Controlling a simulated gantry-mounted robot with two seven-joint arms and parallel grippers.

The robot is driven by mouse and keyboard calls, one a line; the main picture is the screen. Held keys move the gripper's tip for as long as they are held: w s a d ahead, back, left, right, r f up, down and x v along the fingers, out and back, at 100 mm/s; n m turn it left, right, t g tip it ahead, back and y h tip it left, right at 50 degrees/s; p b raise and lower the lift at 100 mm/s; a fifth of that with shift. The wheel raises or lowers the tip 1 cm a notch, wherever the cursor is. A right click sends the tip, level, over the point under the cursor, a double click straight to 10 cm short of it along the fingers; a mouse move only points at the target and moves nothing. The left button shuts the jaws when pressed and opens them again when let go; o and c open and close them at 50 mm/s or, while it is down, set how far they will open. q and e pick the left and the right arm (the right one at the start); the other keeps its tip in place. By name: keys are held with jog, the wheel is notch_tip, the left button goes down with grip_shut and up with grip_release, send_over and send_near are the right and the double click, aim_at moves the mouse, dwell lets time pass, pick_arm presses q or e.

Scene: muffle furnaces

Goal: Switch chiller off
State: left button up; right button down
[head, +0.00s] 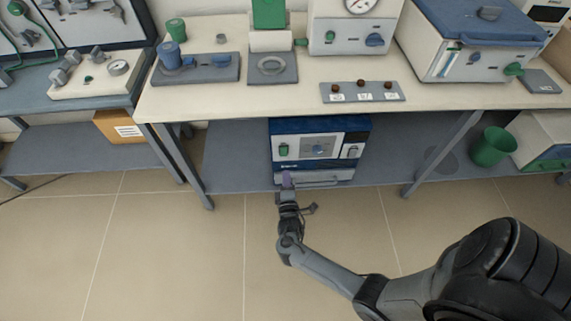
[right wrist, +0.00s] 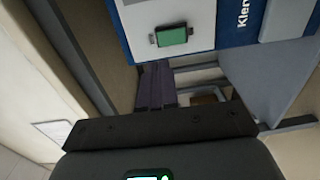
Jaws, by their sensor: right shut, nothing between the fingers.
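The chiller (head: 319,125) is a blue and white box on the lower shelf under the bench. The green switch shows large in the right wrist view (right wrist: 172,36), in a metal frame. My right gripper (head: 287,178) is shut and empty, in front of the chiller's lower left, below the green switch. Its purple-grey fingers (right wrist: 155,82) appear close to the switch but apart from it. My left gripper is out of view.
The lower shelf (head: 235,155) is clear left of the chiller. A green bin (head: 493,147) stands to its right. Bench legs (head: 440,150) flank the space. The bench top above holds instruments and a grey switch strip (head: 362,97). The tiled floor in front is free.

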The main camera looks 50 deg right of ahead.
jog(key=p+v, duration=0.1)
jog(key=v, duration=0.2)
jog(key=shift+s+a+r, duration=0.15)
jog(key=shift+s+a, duration=0.1)
jog(key=shift+w+d, duration=0.1)
